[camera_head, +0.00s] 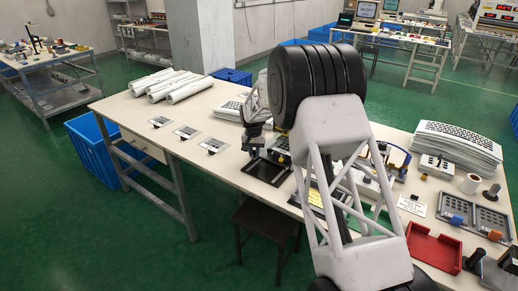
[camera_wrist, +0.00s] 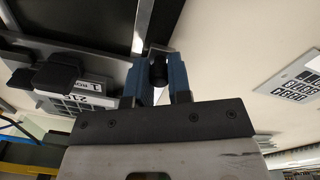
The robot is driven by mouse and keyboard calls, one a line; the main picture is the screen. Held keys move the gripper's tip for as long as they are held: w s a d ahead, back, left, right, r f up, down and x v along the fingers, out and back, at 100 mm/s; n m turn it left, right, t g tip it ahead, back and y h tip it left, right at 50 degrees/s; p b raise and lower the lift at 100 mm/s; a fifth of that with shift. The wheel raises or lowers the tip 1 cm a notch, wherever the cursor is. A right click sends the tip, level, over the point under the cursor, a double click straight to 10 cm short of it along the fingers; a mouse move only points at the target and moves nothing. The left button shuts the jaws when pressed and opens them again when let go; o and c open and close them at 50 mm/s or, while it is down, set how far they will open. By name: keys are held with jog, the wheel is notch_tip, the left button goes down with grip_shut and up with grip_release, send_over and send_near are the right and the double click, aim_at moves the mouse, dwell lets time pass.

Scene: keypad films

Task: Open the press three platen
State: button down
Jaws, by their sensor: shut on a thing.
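In the wrist view my gripper (camera_wrist: 160,82) has its two blue fingers shut on a small black knob (camera_wrist: 158,70). The knob sits at the end of a silver bar beside a dark flat panel (camera_wrist: 82,22), which looks like a press platen. I cannot tell how far the panel is raised or read a press number on it. In the head view my arm hides most of this spot; part of my gripper (camera_head: 255,132) shows above a dark frame (camera_head: 266,172) at the table's front edge.
Several cards with black tabs, one of them a near card (camera_head: 212,142), lie left on the table. Rolled white sheets (camera_head: 172,84) lie behind them. A red tray (camera_head: 434,249) and a stack of keypad sheets (camera_head: 457,143) are right. A dark stool (camera_head: 267,218) stands in front.

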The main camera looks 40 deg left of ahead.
jog(key=s, duration=1)
jog(key=c, duration=1.1)
grip_release()
jog(key=shift+o, duration=0.2)
notch_tip(320, 180, up, 8)
